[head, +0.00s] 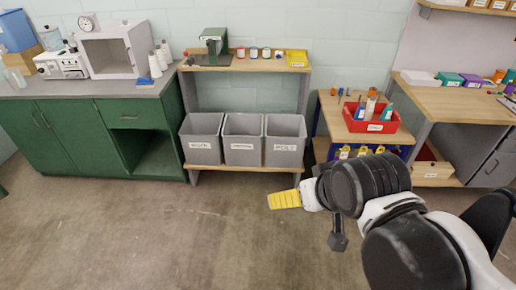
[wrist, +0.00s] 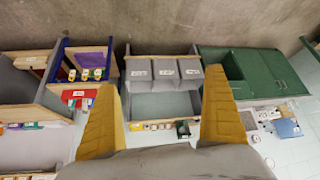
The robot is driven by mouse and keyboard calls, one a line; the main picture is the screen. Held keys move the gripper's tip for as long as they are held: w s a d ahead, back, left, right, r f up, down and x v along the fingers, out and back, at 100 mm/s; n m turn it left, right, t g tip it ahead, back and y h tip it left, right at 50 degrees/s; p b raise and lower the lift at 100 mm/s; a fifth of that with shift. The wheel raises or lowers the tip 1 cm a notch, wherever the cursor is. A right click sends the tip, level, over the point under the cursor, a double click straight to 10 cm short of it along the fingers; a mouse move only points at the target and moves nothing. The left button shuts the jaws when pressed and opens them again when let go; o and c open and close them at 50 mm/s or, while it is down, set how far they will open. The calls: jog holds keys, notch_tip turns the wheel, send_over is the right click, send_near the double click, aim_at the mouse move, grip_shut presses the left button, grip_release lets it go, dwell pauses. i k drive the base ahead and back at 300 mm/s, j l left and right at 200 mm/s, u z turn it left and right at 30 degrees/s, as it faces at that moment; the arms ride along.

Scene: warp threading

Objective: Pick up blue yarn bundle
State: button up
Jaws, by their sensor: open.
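My gripper (head: 284,200) hangs in front of the shelf unit in the head view, over open floor, with its yellow fingers to the left of the wrist. In the wrist view its two yellow fingers (wrist: 160,85) stand wide apart with nothing between them. I cannot pick out a blue yarn bundle for certain. A row of small coloured items stands on the shelf unit's top, among them a small one with blue (head: 253,53). They are too small to tell whether they are yarn. My gripper is well apart from them.
The shelf unit (head: 190,115) holds grey labelled bins (head: 243,140) low down and a yellow tray (head: 297,59) on top. A red bin (head: 371,118) stands on a cart at right. Green cabinets (head: 80,140) are at left. The floor (head: 130,225) in front is clear.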

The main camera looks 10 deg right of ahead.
aim_at(278, 54)
jog(key=i+l, duration=0.3)
jog(key=i, duration=0.3)
jog(key=i+l+u, duration=0.1)
jog(key=i+l, duration=0.25)
jog(key=i, duration=0.3)
jog(key=i+l, duration=0.35)
jog(key=i, duration=0.25)
jog(key=i+l+u, duration=0.1)
jog(key=i+l, duration=0.25)
jog(key=i, duration=0.25)
jog(key=i+l, duration=0.4)
jog(key=i, duration=0.15)
jog(key=i+u, duration=0.05)
